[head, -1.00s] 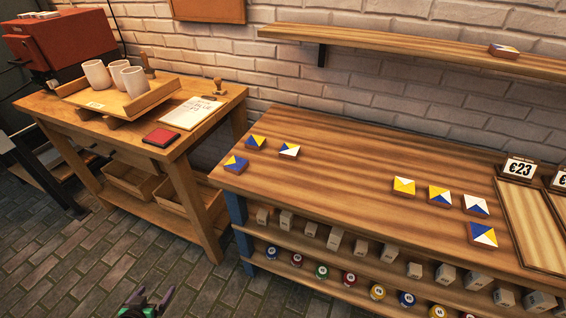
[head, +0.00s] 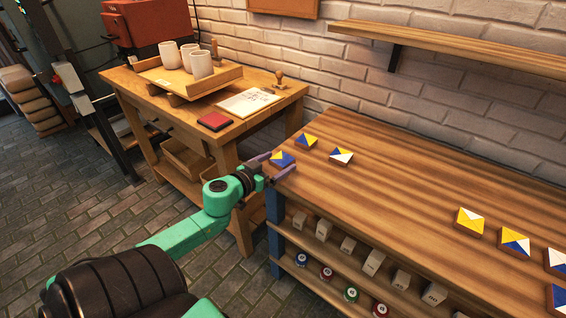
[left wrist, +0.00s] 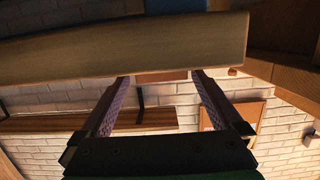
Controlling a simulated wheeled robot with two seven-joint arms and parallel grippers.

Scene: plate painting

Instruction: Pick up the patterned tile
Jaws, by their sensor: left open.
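Patterned tiles with coloured triangles lie on the wooden bench. At its near left corner is a blue-and-yellow tile (head: 281,159), with a yellow-and-blue tile (head: 307,140) behind it and a white, blue and yellow tile (head: 341,156) to its right. My left gripper (head: 274,165) is open at the corner, its fingers reaching to either side of the blue-and-yellow tile. In the left wrist view, which looks upside down, a brown tile edge (left wrist: 161,77) shows between the open fingertips; contact cannot be told. My right gripper is not in view.
More tiles (head: 470,221) lie at the right of the bench (head: 400,190). A side table (head: 270,110) with cups (head: 200,64), a red pad (head: 215,121) and a paper (head: 248,101) stands to the left. A wall shelf (head: 450,45) hangs above the bench. The bench middle is clear.

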